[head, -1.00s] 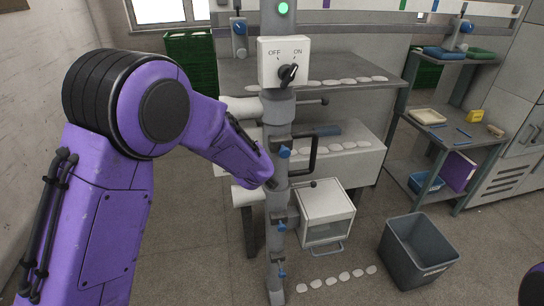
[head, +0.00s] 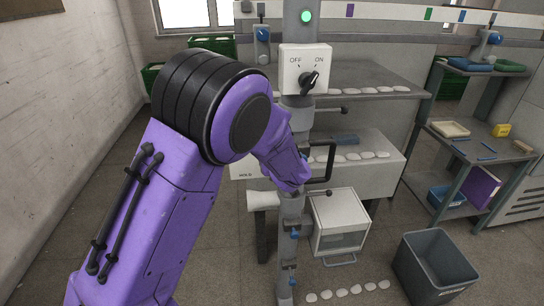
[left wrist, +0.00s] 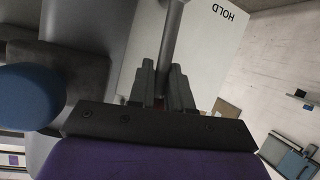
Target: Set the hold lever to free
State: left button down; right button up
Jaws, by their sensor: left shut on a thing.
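The hold lever (left wrist: 173,32) is a grey rod in the left wrist view. It runs down between the fingers of my left gripper (left wrist: 163,78), which is shut on it. A white plate (left wrist: 208,50) marked HOLD lies behind the rod. In the head view the HOLD plate (head: 246,174) shows left of the machine's post, partly covered by my purple left arm. The arm hides the lever and my left gripper there, so the lever's setting cannot be read. My right gripper is not in view.
A white box with an OFF/ON knob (head: 306,68) sits on the post under a lit green lamp (head: 306,17). A black handle (head: 328,163) and a white box with a window (head: 340,222) are close right of my arm. A grey bin (head: 433,268) stands on the floor.

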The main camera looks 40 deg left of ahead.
pick_arm(q)
jog(key=c, duration=1.1)
grip_release()
jog(key=shift+w+a+r, duration=0.25)
jog(key=shift+r, duration=0.2)
jog(key=shift+f, duration=0.25)
jog(key=shift+s+d, duration=0.2)
jog(key=shift+d, duration=0.05)
jog(key=b+v, duration=0.2)
jog(key=v, duration=0.7)
jog(key=shift+s+d+r, duration=0.2)
jog(key=shift+s+r, duration=0.05)
jog(key=shift+r, duration=0.05)
